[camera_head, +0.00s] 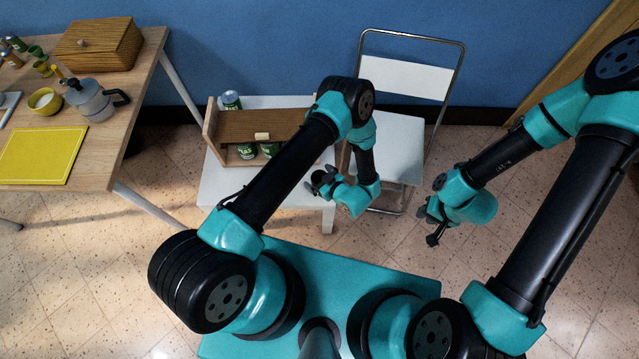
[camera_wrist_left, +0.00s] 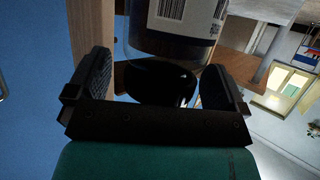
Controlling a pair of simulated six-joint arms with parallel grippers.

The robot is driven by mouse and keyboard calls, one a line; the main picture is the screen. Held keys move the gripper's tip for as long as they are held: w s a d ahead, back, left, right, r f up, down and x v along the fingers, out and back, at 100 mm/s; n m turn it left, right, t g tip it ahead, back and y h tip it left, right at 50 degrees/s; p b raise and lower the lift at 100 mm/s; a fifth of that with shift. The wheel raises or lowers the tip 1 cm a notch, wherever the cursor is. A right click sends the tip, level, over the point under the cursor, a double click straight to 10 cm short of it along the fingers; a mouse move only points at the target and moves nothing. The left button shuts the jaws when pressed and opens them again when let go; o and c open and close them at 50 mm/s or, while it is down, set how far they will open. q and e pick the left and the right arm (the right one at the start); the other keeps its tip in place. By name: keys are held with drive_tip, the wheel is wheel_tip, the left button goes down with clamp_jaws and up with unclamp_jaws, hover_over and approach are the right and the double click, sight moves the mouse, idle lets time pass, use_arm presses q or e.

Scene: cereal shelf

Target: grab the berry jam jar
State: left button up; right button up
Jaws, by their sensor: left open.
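In the left wrist view a glass jar (camera_wrist_left: 172,40) with dark contents, a white barcode label and a shiny black lid stands out upside down in the picture. It looks like the berry jam jar, but no name on its label shows. My left gripper (camera_wrist_left: 157,88) is open, with its fingers on either side of the lid end; contact cannot be told. In the head view my left gripper (camera_head: 325,183) is at the right part of the shelf's front, and my arm hides the jar there. My right gripper (camera_head: 432,224) is open and empty over the floor.
A wooden shelf (camera_head: 250,125) with several green cans (camera_head: 246,151) stands on a white table (camera_head: 222,188). A white chair (camera_head: 405,150) is right of it. A wooden table (camera_head: 120,120) with a yellow board (camera_head: 42,155) and a moka pot (camera_head: 90,100) is at left.

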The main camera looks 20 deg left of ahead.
use_arm(q)
drive_tip(key=shift+c, duration=0.3)
drive_tip(key=c, duration=1.5)
